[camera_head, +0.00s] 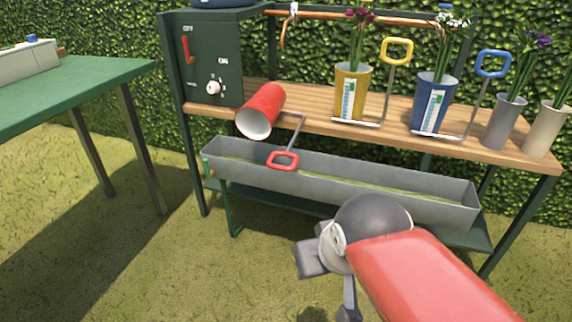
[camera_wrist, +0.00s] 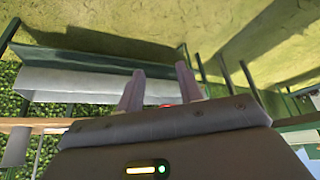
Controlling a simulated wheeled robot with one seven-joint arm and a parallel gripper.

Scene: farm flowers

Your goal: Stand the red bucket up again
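The red bucket (camera_head: 265,104) lies on its side on the wooden bench, left of the yellow bucket, with its open mouth toward the front left. Its metal rod and red grip (camera_head: 283,160) reach over the bench's front edge, above the grey trough. In the wrist view my gripper (camera_wrist: 159,82) is open, its two fingers apart with nothing held. A small red bit (camera_wrist: 166,105) shows low between the fingers; I cannot tell which part it is. In the head view my arm is in front of the trough, and the fingers are not clearly seen.
The yellow bucket (camera_head: 352,95) and blue bucket (camera_head: 433,105) stand upright with flowers. Two more vases stand on the right. A dark green control box (camera_head: 212,60) is behind and left of the red bucket. The trough (camera_head: 330,178) runs below the bench front. A green table (camera_head: 75,90) stands left.

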